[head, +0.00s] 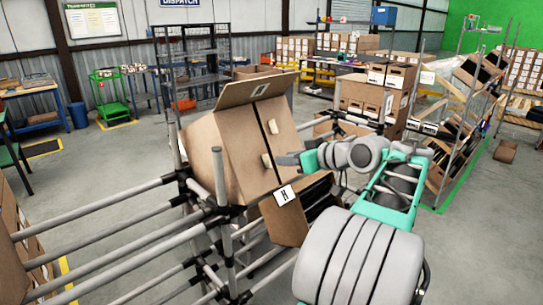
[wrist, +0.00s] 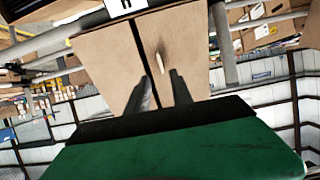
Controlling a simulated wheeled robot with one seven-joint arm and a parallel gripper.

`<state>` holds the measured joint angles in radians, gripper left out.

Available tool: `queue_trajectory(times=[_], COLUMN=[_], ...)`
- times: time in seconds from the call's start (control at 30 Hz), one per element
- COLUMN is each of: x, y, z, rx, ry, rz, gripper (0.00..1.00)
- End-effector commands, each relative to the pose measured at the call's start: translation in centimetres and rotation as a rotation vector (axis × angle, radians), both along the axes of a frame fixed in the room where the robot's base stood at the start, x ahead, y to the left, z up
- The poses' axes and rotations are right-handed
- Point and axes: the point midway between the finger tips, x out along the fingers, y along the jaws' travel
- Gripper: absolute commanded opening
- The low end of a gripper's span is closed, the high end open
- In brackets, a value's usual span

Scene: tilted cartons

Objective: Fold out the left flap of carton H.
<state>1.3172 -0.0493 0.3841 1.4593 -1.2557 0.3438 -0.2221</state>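Carton H (head: 222,150) is a brown box lying tilted on a pipe rack. Its white H label (head: 285,195) is on the lower flap (head: 285,222), which hangs down. The upper flap (head: 240,92) stands folded out. The left flap (head: 240,150) and right flap (head: 285,120) lie closed with a dark gap between them. Each has a small pale tab; the left flap's tab (head: 266,160) also shows in the wrist view (wrist: 158,65). My gripper (head: 280,159) is in front of the flaps. In the wrist view its fingers (wrist: 163,90) are apart, pointing toward that tab, with nothing held between them.
Grey rack pipes (head: 110,202) run left of and below the carton, with an upright post (head: 222,190) close by. Stacked cartons (head: 362,98) stand behind my arm. A slanted rack (head: 462,110) is at right. Open floor (head: 110,170) lies at left.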

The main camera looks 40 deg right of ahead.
Motion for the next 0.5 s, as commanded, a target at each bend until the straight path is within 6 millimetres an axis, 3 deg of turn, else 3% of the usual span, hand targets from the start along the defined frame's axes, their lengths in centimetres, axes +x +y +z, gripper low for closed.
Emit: queue_trajectory(times=[0.07,0.4,0.5], x=[0.2,5.9,6.7], y=[-0.2,0.2,0.2], z=[0.3,-1.9,-2.3], rx=[-0.008,-0.005,-0.007], ry=[-0.015,-0.012,-0.012], rz=[0.009,0.012,0.011], gripper=[0.27,0.27,0.27])
